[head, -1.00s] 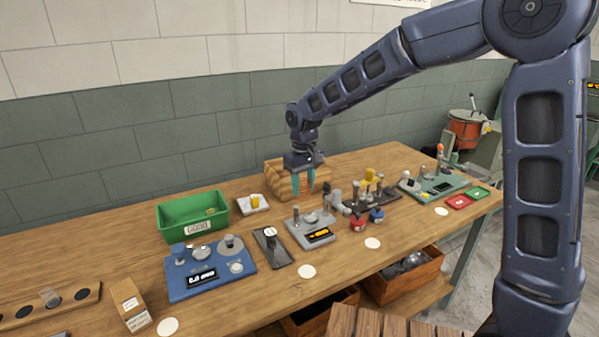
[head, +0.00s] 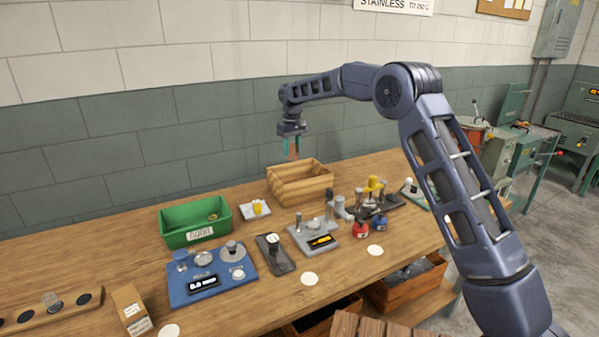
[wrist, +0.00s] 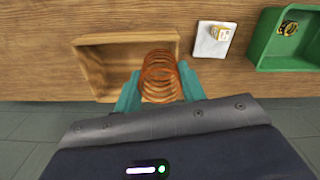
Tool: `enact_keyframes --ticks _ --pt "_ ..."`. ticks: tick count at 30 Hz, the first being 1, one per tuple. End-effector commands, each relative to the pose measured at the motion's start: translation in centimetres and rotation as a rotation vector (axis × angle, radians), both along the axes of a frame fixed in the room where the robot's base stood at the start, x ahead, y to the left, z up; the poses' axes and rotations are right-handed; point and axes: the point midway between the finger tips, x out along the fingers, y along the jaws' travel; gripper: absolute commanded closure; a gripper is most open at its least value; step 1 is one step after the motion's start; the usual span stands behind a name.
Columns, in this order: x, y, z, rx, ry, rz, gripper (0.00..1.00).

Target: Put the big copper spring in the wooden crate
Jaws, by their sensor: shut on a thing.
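My gripper (head: 291,147) is raised above the back of the bench, with its teal fingers shut on the big copper spring (wrist: 160,77). In the wrist view the spring sits between the two fingers, its coils clear of the bench. The wooden crate (head: 304,190) stands open at the back of the bench, below my gripper. In the wrist view the crate (wrist: 90,62) lies just beyond and left of the spring, and the spring overlaps its right part in the picture. I see no other spring in the crate, though part of its inside is hidden.
A green bin (head: 166,223) with a small coil inside stands left of the crate. A white tile (head: 247,212) with a yellow piece lies between them. A blue scale (head: 190,292), a grey device (head: 302,232) and red and blue items stand in front.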

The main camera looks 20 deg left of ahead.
Motion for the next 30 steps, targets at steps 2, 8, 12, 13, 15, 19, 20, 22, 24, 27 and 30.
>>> enact_keyframes --ticks 2,8,12,13,15,19,20,22,24,27,30 --pt "2.2 0.4 -0.5 -0.001 -0.001 0.001 0.82" --pt "5.9 0.8 -1.1 -0.003 -0.003 0.007 0.82" --pt "7.2 0.8 -1.4 -0.004 -0.004 0.009 0.82" --pt "7.4 0.8 -1.4 -0.004 -0.004 0.010 0.82" --pt "7.6 0.8 -1.8 -0.004 -0.003 0.010 0.82" --pt "7.7 0.8 -3.6 -0.007 -0.002 0.011 0.82" --pt "7.7 0.8 -4.2 -0.006 -0.002 0.011 0.82" --pt "7.6 0.8 -5.8 -0.006 -0.001 0.011 0.82" --pt "7.6 0.8 -7.3 -0.006 -0.001 0.011 0.82" --pt "7.6 0.8 -9.5 -0.006 -0.001 0.011 0.82" --pt "7.6 0.8 -11.7 -0.007 -0.002 0.011 0.82"
